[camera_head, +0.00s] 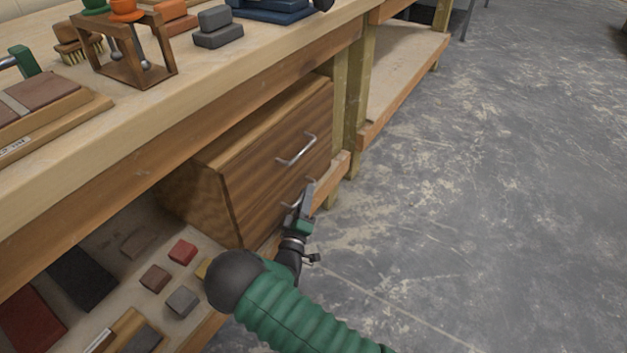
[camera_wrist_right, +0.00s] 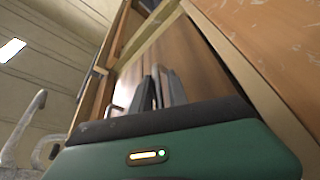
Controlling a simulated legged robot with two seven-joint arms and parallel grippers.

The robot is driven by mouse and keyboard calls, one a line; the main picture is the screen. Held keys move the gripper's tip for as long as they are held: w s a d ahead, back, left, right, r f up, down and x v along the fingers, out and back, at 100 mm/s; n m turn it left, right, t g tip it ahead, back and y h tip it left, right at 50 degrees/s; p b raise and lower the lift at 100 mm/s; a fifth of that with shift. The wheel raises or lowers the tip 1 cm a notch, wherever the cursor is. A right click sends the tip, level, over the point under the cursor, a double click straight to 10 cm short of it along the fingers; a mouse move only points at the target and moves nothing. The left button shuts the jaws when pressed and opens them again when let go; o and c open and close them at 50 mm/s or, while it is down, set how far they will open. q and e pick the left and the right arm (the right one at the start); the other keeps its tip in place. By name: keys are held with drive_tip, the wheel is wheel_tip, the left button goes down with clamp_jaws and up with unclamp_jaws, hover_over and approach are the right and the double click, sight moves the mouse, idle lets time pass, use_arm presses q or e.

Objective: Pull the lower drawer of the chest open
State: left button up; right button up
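The wooden chest (camera_head: 235,160) stands on the shelf under the bench. Its front carries two metal bar handles, the upper handle (camera_head: 297,151) and the lower handle (camera_head: 289,204). Both drawers look closed, flush with each other. My right gripper (camera_head: 306,194) is at the lower handle and hides part of it. In the right wrist view, my right gripper (camera_wrist_right: 158,90) points at the brown chest front (camera_wrist_right: 200,60) with its fingers close together. Whether they grip the handle or stand around it cannot be made out. My left gripper is not in view.
The bench top (camera_head: 215,75) overhangs the chest. On the lower shelf, left of my right arm, lie several small blocks, including a red block (camera_head: 183,251) and a grey block (camera_head: 182,301). The grey floor (camera_head: 480,190) before the chest is clear.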

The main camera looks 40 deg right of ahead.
drive_tip(key=shift+w+d+r, duration=0.1)
drive_tip(key=shift+w+d, duration=0.05)
drive_tip(key=shift+a+r, duration=0.25)
drive_tip(key=shift+a, duration=0.05)
drive_tip(key=shift+d, duration=0.15)
clamp_jaws()
drive_tip(key=shift+d+f, duration=0.1)
idle(0.9)
